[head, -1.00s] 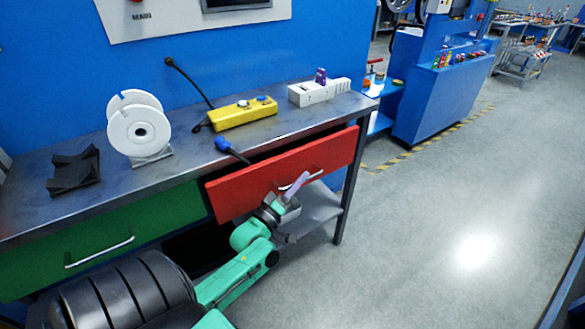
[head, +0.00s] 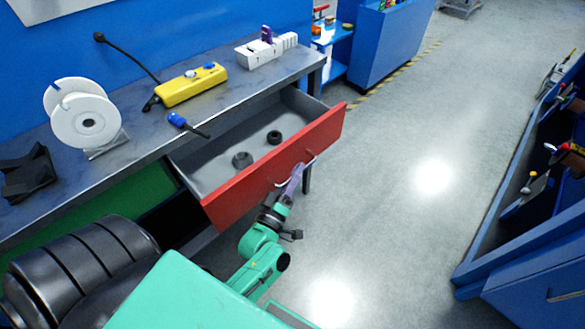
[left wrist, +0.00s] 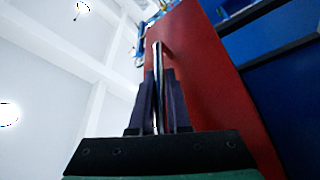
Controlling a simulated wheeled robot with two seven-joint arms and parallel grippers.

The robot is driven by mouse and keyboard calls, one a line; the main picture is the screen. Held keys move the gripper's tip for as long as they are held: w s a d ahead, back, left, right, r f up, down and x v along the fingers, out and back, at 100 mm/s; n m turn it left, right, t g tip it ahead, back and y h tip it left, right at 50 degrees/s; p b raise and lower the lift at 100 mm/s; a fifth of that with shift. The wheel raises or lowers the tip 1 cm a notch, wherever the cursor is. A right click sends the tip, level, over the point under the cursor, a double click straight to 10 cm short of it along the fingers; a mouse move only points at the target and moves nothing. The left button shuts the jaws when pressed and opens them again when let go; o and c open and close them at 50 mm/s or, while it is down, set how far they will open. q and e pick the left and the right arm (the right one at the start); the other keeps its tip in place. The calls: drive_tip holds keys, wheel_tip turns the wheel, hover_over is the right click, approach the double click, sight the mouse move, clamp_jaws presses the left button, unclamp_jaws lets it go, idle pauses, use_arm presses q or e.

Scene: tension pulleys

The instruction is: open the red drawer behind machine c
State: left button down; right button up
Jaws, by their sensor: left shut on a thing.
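The red drawer (head: 263,178) is pulled well out from under the workbench in the head view. Its grey inside shows, with two small dark round parts (head: 274,138) in it. Its bar handle (head: 311,160) is on the red front. My left gripper (head: 296,178) is shut on the handle; its tips are small in this view. In the left wrist view the two dark fingers (left wrist: 160,100) close around the handle bar, with the red drawer front (left wrist: 215,85) beside them. My right gripper is not in view.
On the bench top (head: 140,150) are a white spool (head: 85,115), a yellow power strip (head: 190,85), a blue-handled tool (head: 186,124) and a white block (head: 266,48). A blue unit (head: 530,220) stands at the right. Grey floor (head: 400,220) between is clear.

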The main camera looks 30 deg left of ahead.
use_arm(q)
drive_tip(key=shift+f, duration=0.1)
drive_tip(key=c, duration=0.9)
unclamp_jaws()
drive_tip(key=b+v, duration=0.1)
drive_tip(key=v, duration=1.3)
drive_tip(key=shift+s+b, duration=0.3)
